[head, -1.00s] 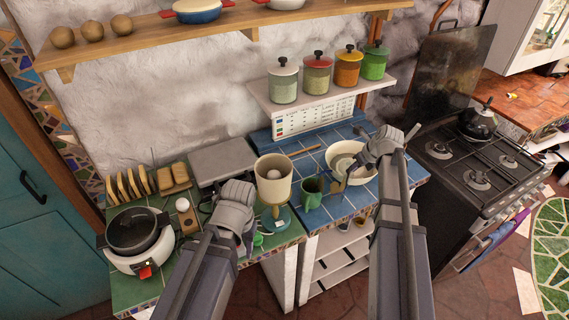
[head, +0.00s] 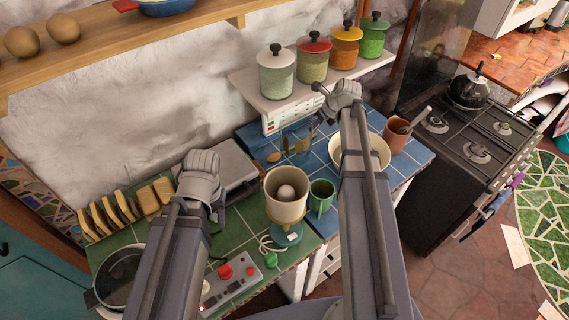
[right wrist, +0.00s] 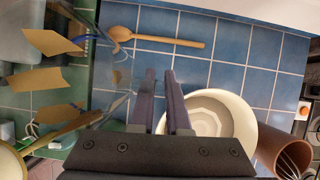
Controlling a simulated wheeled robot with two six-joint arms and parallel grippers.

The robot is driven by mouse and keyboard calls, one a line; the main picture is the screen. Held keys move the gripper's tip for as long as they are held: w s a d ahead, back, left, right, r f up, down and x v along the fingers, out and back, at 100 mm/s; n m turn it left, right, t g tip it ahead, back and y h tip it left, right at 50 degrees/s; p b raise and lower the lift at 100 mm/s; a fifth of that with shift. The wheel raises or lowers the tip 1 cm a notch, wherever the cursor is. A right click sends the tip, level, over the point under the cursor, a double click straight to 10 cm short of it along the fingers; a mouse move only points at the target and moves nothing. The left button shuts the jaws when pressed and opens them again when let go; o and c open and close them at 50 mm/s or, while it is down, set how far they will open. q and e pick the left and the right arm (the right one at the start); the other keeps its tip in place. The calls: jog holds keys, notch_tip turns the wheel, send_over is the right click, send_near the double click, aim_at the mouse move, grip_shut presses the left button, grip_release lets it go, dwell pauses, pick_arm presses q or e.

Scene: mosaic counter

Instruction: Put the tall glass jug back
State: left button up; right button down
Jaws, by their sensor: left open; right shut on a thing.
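A see-through thing with brown patches, apparently the tall glass jug (head: 298,143), hangs at the fingers of my right gripper (head: 319,122), above the back of the blue tiles. Its clear outline is hard to make out. In the right wrist view brown and bluish patches of the jug (right wrist: 45,80) show left of my right gripper (right wrist: 165,95), whose fingers are close together; the exact grasp point is hidden. My left gripper (head: 217,210) is open and empty in front of the grey flat appliance (head: 232,165).
A cream bowl (head: 376,146) and a terracotta pot (head: 396,136) stand right of the jug. A wooden spoon (right wrist: 160,38) lies on the blue tiles. A green mug (head: 321,196) and a cream pot (head: 285,207) stand in front. The canister shelf (head: 300,104) hangs close behind.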

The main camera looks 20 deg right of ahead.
jog(key=shift+w+a+f, duration=0.1)
jog(key=shift+w+f, duration=0.05)
jog(key=shift+w, duration=0.15)
jog(key=shift+f+b, duration=0.4)
jog(key=shift+b, duration=0.2)
pick_arm(q)
jog(key=f+b, duration=0.9)
jog(key=f, duration=0.1)
jog(key=shift+w+a+f, duration=0.1)
jog(key=shift+w, duration=0.2)
pick_arm(e)
notch_tip(320, 180, down, 9)
jog(key=shift+f, duration=0.1)
jog(key=shift+r, duration=0.2)
jog(key=shift+f, duration=0.15)
jog(key=c, duration=0.9)
grip_release()
